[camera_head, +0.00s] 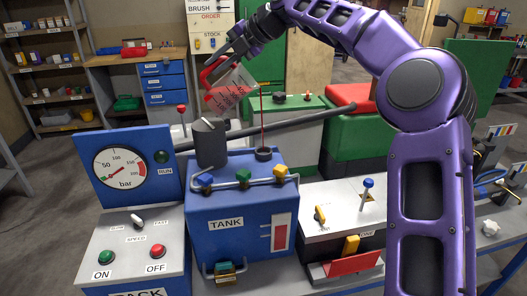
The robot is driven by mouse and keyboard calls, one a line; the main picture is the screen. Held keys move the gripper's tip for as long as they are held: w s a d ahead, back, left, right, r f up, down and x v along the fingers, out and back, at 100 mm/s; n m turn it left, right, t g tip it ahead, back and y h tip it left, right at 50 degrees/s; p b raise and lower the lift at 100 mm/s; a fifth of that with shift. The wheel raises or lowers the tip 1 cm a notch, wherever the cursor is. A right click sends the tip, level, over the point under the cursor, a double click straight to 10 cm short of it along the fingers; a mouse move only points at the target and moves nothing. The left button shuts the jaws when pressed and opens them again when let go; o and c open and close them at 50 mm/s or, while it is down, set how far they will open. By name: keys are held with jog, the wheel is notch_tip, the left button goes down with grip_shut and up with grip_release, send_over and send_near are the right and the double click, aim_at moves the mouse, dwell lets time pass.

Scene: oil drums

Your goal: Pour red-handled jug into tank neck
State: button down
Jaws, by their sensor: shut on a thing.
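The red-handled jug (231,92) is pale with red on it and is tilted, its lip to the right. My gripper (214,68) is shut on its red handle, above and behind the tank. A thin red stream (262,118) drops from near the lip to the tank neck (263,153), a dark round opening on top of the blue tank (205,235). The stream appears to meet the neck. The jug's inside is hidden.
A dark grey cylinder (210,143) stands on the tank's left, left of the neck. Blue and yellow valves (243,176) line its front top edge. A gauge panel (120,168) stands left. A dark pipe (310,119) runs behind. A red-lidded green box (350,130) is at right.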

jog(key=shift+w+d+m+y+b, duration=0.15)
jog(key=shift+d+y+b, duration=0.3)
jog(key=shift+b, duration=0.45)
jog(key=shift+d+m+y+b, duration=0.15)
jog(key=shift+d+y+b, duration=0.25)
jog(key=shift+b, duration=0.45)
dwell(3.4)
